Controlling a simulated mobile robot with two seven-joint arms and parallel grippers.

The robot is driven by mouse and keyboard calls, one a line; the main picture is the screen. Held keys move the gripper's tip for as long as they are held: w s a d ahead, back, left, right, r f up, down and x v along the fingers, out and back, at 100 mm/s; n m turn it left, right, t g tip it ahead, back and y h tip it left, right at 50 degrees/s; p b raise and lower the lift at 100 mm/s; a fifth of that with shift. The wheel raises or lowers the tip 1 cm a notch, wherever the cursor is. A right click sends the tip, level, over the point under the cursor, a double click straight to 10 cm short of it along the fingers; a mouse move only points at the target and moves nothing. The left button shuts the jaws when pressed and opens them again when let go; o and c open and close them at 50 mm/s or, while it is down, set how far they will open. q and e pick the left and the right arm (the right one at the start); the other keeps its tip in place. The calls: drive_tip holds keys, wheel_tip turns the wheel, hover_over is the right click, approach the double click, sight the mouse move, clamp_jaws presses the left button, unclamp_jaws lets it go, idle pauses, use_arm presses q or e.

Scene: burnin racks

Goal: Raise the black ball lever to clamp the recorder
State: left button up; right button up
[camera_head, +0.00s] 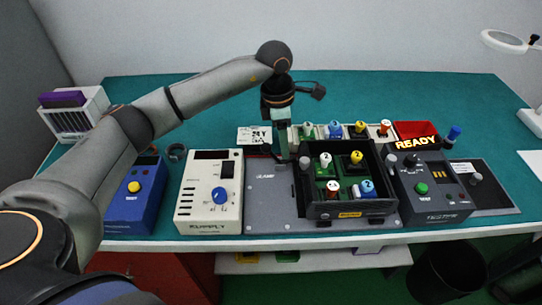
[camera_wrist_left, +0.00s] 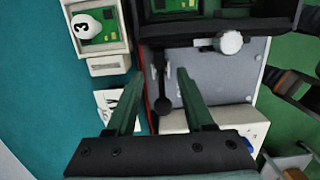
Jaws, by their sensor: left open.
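The black ball lever shows in the left wrist view, with its dark ball (camera_wrist_left: 163,106) at the end of a thin rod beside a grey plate. In the head view the grey plate (camera_head: 268,200), marked as a clamp, lies left of and under a black open-topped box (camera_head: 350,209) holding several small modules. I take this box for the recorder. My left gripper (camera_head: 284,150) points down over the plate's back left part. It also shows in the left wrist view (camera_wrist_left: 158,76), open, with the lever between its fingers in the picture; contact cannot be told. My right gripper is not in view.

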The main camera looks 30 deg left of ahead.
sight(283, 161)
use_arm(q)
wheel_tip(283, 161, up, 9)
drive_tip(key=p, duration=0.5)
idle(0.3)
drive_tip(key=shift+f, duration=0.1)
idle(0.4)
